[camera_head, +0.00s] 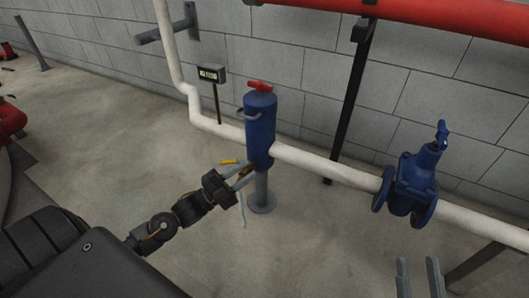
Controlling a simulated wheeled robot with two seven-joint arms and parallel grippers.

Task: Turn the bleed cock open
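A blue upright cylinder (260,128) with a red handle (260,86) on top stands on a grey post in the white pipe line. Low on its left side is a small brass fitting (247,169), which looks like the bleed cock. A yellow lever piece (229,161) shows just left of it. My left gripper (247,176) is at this fitting, its two pale fingers apart, one on either side of the brass. Whether they touch it I cannot tell. My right gripper (419,279) is at the bottom edge, its two grey fingers apart and empty.
A white pipe (330,166) runs rightward to a blue valve (412,183). A small sign (211,74) stands behind the cylinder. A thin pale tube (242,210) hangs below the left gripper. A red pipe (430,12) runs along the block wall. Floor at left is mostly clear.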

